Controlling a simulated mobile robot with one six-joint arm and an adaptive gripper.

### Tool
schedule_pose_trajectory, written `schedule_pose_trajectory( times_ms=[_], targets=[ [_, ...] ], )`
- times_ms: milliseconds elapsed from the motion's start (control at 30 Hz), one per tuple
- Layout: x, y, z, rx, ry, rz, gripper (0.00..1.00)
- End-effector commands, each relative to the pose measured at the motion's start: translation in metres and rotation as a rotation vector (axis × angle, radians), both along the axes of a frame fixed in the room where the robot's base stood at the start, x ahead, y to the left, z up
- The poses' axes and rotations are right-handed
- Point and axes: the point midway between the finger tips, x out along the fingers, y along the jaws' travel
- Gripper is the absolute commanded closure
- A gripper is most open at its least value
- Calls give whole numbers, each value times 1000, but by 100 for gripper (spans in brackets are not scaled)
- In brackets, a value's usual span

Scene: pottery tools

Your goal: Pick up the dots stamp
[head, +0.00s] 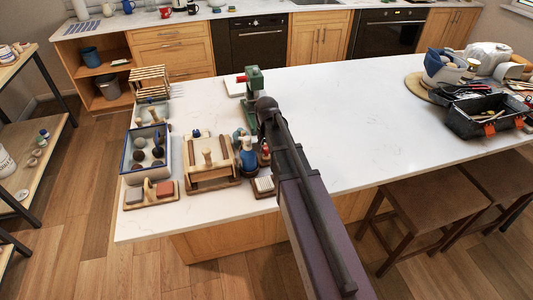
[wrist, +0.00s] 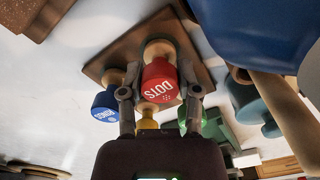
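My gripper (wrist: 160,94) is open, with one finger on each side of the stamp and a small gap visible at both sides. A blue stamp (wrist: 105,103) stands left of it, and yellow (wrist: 148,123) and green parts show nearer the gripper's base. In the head view my arm covers much of this spot.
A large blue object (wrist: 255,30) is close at the right in the wrist view. In the head view, a wooden tool box (head: 212,180), a blue-rimmed tray (head: 130,160) and a green press (head: 254,82) are nearby.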

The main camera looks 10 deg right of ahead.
Motion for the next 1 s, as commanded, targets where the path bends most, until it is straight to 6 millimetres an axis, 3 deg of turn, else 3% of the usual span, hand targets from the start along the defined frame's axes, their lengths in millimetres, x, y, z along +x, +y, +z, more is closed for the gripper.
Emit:
schedule_pose_trajectory(
  times_ms=[567,1000],
  targets=[
    [0,0,3,0,0,0,98],
    [0,0,34,0,0,0,98]
  ],
)
